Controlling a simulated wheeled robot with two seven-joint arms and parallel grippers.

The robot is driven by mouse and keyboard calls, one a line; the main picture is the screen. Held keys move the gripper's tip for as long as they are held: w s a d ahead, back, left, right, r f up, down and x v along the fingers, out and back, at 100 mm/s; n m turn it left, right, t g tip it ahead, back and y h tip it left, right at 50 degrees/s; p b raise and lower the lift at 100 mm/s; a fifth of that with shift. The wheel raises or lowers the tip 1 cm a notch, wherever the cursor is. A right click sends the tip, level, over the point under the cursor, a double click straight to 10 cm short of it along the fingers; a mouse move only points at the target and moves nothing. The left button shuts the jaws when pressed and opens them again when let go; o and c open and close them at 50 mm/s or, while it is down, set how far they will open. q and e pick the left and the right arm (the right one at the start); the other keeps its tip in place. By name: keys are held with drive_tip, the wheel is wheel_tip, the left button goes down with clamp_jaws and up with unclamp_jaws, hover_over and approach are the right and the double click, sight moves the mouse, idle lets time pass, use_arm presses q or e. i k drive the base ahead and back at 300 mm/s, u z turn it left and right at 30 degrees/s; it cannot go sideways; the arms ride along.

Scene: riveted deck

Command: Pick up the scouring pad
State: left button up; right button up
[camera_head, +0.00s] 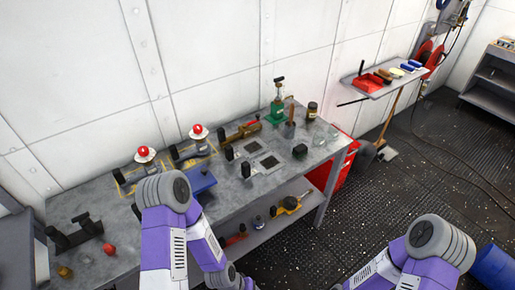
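A small dark flat piece (300,151) lies on the grey workbench (232,205), right of two framed square plates. It may be the scouring pad, but it is too small to be sure. Small yellow and blue pieces also lie on the wall shelf at the upper right, and I cannot tell what they are. My two purple and grey arms show at the bottom of the head view. Both grippers are out of the picture, so I see nothing held.
Red-topped gauges (146,154), a green bottle jack (277,112) and a dark can (312,110) stand on the bench. A blue box (201,180) lies near its front edge. The wall shelf (374,87) carries a red tray (367,82). Open floor lies right of the bench.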

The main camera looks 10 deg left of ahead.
sight(301, 150)
drive_tip(key=z, duration=0.35)
drive_tip(key=k, duration=0.85)
drive_tip(key=z, duration=1.3)
drive_tip(key=i, duration=2.1)
drive_tip(key=u, duration=1.2)
drive_tip(key=i, duration=1.15)
drive_tip(key=u, duration=1.2)
